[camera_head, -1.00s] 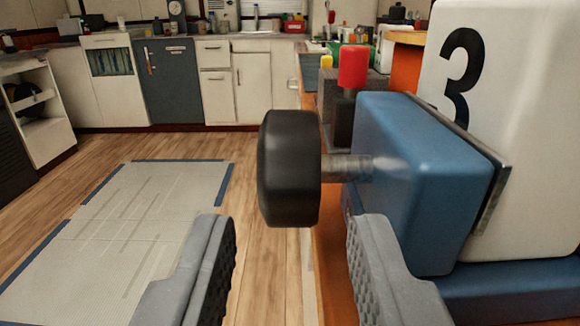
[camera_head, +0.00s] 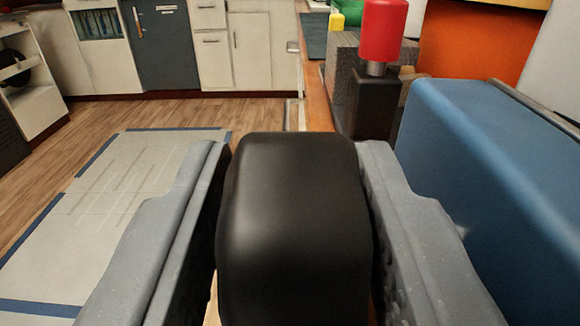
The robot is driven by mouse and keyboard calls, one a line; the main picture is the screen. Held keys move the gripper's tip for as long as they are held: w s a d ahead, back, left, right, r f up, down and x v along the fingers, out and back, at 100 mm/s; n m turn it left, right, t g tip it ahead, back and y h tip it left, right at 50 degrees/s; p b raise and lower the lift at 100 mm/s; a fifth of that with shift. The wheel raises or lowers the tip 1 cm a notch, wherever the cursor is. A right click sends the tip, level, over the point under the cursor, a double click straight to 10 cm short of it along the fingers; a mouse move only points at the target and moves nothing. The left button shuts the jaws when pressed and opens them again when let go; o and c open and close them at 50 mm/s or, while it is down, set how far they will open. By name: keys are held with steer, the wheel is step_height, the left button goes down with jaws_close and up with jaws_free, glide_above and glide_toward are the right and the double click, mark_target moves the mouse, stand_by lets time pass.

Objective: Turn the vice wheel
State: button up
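The vice wheel is a black, rounded, chunky knob (camera_head: 295,225) in the lower middle of the view. My gripper (camera_head: 293,150) has its two grey fingers around it, one on the left side and one on the right. The fingers look open, with only narrow dark gaps to the wheel's sides; I cannot tell whether either one touches. The blue vice body (camera_head: 490,170) stands to the right, beyond my right finger. The metal shaft between wheel and body is hidden.
A red-topped black post (camera_head: 384,30) stands just beyond the wheel, to the right, beside a grey block (camera_head: 343,65). White cabinets (camera_head: 250,45) and a dark blue door (camera_head: 160,45) line the back. The floor at left is clear, with a taped grey mat (camera_head: 110,210).

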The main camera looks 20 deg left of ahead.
steer(key=c, duration=0.7)
steer(key=shift+r, duration=0.1)
steer(key=o, duration=0.7)
steer(key=shift+s, duration=0.1)
steer(key=f+p+v, duration=0.1)
steer(key=v, duration=1.2)
steer(key=shift+s, duration=0.3)
steer(key=shift+d, duration=0.1)
